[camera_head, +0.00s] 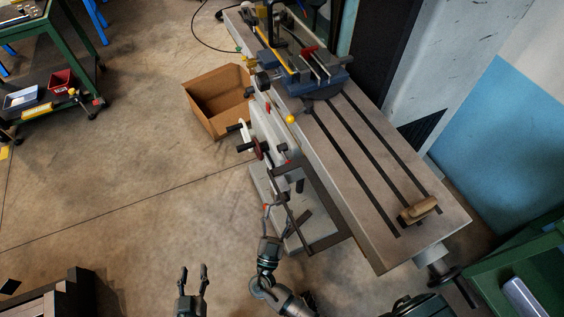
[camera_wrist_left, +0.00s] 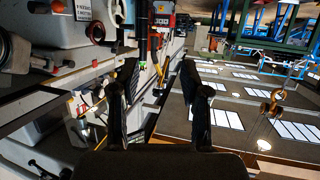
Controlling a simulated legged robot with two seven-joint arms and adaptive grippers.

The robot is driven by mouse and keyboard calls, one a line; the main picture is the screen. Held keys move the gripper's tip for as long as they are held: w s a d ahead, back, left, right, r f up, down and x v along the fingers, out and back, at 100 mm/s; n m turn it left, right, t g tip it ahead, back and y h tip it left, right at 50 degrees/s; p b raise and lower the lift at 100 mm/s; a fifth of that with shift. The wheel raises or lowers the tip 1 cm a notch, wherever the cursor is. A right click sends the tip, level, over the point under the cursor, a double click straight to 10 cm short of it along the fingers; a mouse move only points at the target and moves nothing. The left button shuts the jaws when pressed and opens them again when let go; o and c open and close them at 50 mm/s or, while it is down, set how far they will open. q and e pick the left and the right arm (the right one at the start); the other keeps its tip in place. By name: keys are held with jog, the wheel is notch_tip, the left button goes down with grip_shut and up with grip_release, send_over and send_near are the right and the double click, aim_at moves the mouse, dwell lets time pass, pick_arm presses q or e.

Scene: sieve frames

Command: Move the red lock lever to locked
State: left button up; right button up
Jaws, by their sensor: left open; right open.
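A small red lever-like part (camera_head: 268,107) shows on the near side of the milling machine in the head view. A second small red part (camera_head: 287,160) sits lower, beside the handwheel. I cannot tell for certain which is the lock lever, nor its position. My left gripper (camera_head: 194,272) is open and empty above the floor, well apart from the machine. In the left wrist view its two dark fingers (camera_wrist_left: 159,105) stand apart with nothing between them. My right gripper (camera_head: 272,208) is open, over or beside the machine's near side; its contact with anything is unclear.
The long slotted machine table (camera_head: 345,160) carries a vise (camera_head: 312,70) and a wooden-handled brush (camera_head: 418,210). A yellow knob (camera_head: 290,119) and dark handwheel (camera_head: 259,150) stick out at its side. A cardboard box (camera_head: 218,100) stands left. The floor between is clear.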

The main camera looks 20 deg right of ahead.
jog(key=p+x, duration=0.2)
jog(key=x, duration=1.3)
jog(key=shift+w, duration=0.2)
jog(key=shift+w+d+r, duration=0.1)
jog(key=shift+w+d, duration=0.15)
pick_arm(q)
jog(key=s+a+f+g+y, duration=0.1)
jog(key=s+a+f+g, duration=0.1)
jog(key=s+f+g, duration=0.2)
jog(key=shift+s+a+f+g, duration=0.25)
jog(key=shift+s+f+g, duration=0.1)
jog(key=shift+f, duration=0.1)
pick_arm(e)
jog(key=shift+a, duration=0.15)
jog(key=shift+c, duration=0.5)
pick_arm(q)
jog(key=shift+a+f, duration=0.1)
pick_arm(e)
grip_shut()
